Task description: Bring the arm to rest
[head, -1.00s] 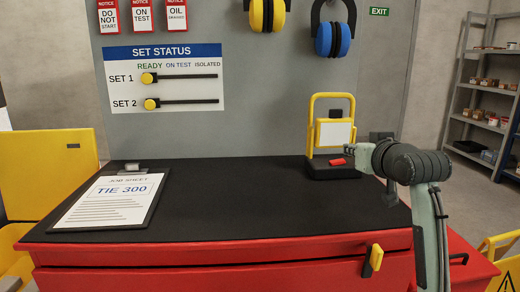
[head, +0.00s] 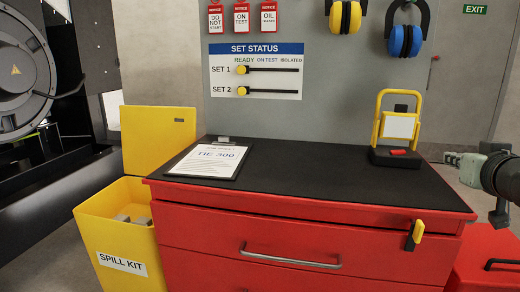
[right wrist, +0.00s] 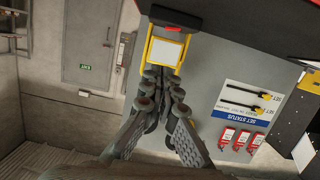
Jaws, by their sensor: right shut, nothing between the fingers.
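My right gripper (head: 452,158) shows at the right edge of the head view, with its dark wrist and part of the arm cut off by the frame. It is out past the right end of the bench, apart from the yellow-framed work lamp (head: 397,127). In the right wrist view the right gripper's fingers (right wrist: 162,76) are shut with nothing held, and the lamp (right wrist: 167,50) shows beyond their tips, upside down. My left gripper is in neither view.
The red bench (head: 290,238) has a black top (head: 300,170) holding a job sheet clipboard (head: 208,162) and the lamp. A yellow spill kit bin (head: 125,235) stands at left, and a red box (head: 485,255) at right. A status board (head: 255,71) hangs behind.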

